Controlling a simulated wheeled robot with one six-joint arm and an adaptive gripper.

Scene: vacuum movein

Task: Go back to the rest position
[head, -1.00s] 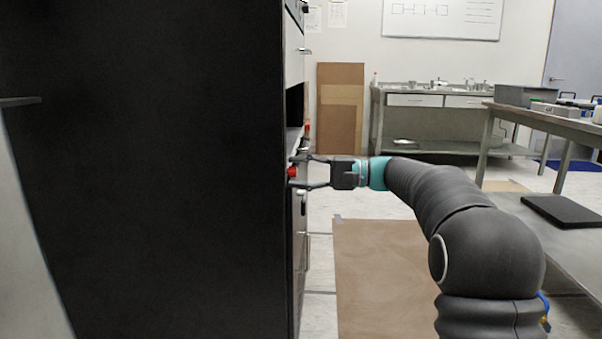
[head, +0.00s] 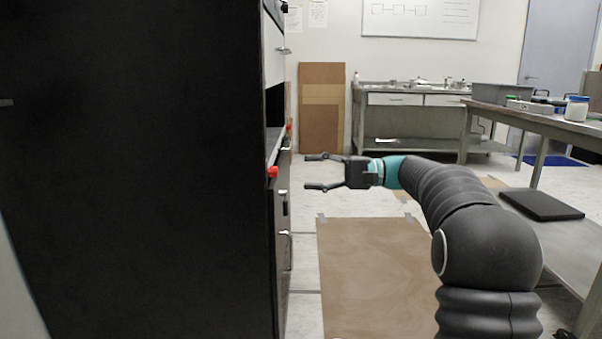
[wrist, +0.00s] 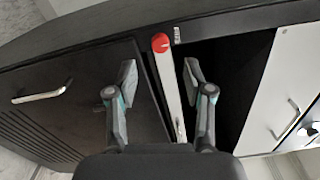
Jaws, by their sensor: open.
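My gripper (head: 322,172) is open and empty, held level and pointing left at the black cabinet (head: 130,170) in the head view. A gap now separates its fingertips from a red knob (head: 272,172) on the cabinet's front edge. In the wrist view my gripper (wrist: 162,80) shows both fingers spread. The red knob (wrist: 160,42) sits beyond them, between the fingertips, at the end of a pale strip (wrist: 168,85). A dark opening lies right of the strip. My arm reaches in from the lower right of the head view.
A brown mat (head: 375,270) lies on the floor below my gripper. A metal bench (head: 540,122) with jars and a grey bin stands at right, a black pad (head: 541,206) on its lower shelf. A sink table (head: 410,97) and brown boards (head: 321,105) stand at the back.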

